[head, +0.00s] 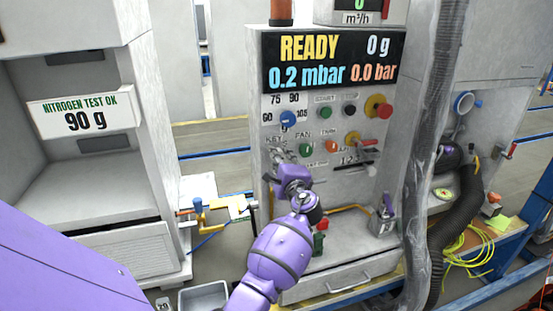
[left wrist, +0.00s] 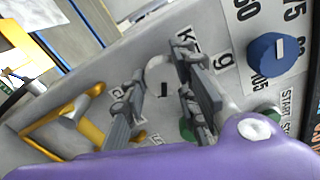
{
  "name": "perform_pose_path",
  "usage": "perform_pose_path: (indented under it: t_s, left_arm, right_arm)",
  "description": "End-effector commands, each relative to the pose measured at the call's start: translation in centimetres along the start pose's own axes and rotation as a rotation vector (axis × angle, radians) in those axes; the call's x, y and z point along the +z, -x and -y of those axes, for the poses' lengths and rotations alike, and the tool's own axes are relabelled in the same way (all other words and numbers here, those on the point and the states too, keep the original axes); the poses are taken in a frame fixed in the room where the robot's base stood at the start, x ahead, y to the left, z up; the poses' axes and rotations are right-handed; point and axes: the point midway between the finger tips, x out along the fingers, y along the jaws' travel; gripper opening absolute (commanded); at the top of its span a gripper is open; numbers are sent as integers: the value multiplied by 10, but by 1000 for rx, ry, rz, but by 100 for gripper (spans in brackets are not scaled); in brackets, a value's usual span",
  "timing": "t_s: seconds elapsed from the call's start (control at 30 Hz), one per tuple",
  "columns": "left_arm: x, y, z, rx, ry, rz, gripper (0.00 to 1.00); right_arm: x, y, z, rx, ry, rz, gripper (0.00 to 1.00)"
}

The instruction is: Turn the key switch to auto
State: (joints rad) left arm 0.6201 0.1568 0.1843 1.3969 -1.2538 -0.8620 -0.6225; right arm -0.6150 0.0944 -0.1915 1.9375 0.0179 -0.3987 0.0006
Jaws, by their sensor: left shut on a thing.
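The key switch, with a pale round face and a dark slot, shows between my left fingers in the left wrist view (left wrist: 162,82). It sits on the grey panel (head: 262,185) under the KEY label (head: 272,140). In the head view my left gripper (head: 283,156) reaches up to this spot and mostly covers the switch. In the left wrist view its two grey fingers (left wrist: 160,100) stand on either side of the switch, shut on it. Which position the switch points to cannot be made out. My right gripper is not in view.
A blue dial (head: 288,118) is just above the switch. Green and red buttons (head: 330,146) lie to its right. A display reading READY (head: 330,60) tops the panel. A thick grey hose (head: 425,150) hangs at the right. A yellow-handled fitting (head: 199,208) is at left.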

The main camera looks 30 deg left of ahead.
Motion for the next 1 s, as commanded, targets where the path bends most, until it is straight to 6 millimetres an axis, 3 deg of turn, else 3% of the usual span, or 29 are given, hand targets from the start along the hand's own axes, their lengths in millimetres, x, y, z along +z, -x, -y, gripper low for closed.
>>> perform_pose_path:
  t_s: [0.03,0.67,0.7,0.77,1.0]
  left_arm:
    - [-3,2,-11,16,-22,-5,1]
    - [-3,3,-16,23,-73,-4,1]
    - [-3,3,-16,23,-73,-4,30]
    - [-3,3,-16,23,-73,-4,38]
    - [-2,2,-13,19,-70,-4,40]
  right_arm:
    - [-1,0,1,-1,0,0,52]
    - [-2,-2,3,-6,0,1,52]
    - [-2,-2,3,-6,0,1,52]
    - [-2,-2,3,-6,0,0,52]
    - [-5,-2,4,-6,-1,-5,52]
